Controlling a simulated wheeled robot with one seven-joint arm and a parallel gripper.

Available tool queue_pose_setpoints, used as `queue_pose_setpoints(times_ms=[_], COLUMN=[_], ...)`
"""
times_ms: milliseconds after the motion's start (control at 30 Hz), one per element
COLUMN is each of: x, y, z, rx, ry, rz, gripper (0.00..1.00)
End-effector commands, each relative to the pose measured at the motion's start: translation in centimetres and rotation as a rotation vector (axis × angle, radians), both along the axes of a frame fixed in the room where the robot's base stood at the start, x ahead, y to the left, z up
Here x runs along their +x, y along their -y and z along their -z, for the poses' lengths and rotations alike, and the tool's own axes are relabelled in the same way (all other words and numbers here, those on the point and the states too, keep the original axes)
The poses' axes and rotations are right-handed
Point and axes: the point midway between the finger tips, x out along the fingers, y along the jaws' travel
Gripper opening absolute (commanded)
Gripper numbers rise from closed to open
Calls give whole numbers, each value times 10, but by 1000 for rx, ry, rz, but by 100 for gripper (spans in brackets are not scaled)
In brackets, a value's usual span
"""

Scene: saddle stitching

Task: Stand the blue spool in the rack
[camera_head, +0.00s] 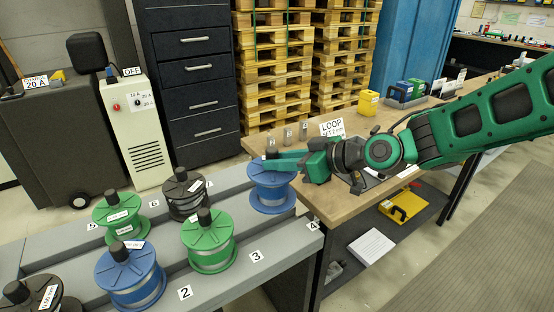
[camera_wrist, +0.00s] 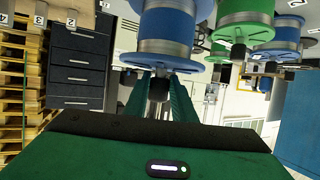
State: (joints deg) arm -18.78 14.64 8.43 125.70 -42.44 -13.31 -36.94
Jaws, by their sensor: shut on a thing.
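The blue spool (camera_head: 271,190) is upright at the right end of the grey rack (camera_head: 236,280), by label 4. My gripper (camera_head: 272,159) is shut on the dark knob at its top, reaching in from the right. The spool sits slightly high compared with the row beside it; I cannot tell whether its base touches the rack. The wrist view, upside down, shows the blue spool (camera_wrist: 168,35) with its knob between my green fingers (camera_wrist: 158,92). Another blue spool (camera_head: 130,277) stands in the rack by label 2.
A green spool (camera_head: 208,240) stands by label 3, left of the held spool. Another green spool (camera_head: 121,217) and a black spool (camera_head: 185,195) stand in the back row.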

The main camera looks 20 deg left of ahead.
Motion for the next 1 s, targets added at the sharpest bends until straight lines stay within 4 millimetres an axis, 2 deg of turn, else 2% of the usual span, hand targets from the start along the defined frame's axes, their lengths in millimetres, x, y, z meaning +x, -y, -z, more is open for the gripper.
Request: queue_pose_setpoints(times_ms=[100,267,1000], x=[1,1,-2], y=[2,2,-3], z=[-3,4,51], rx=[4,5,5], ry=[3,2,2], rz=[3,3,-4], gripper=[0,0,0])
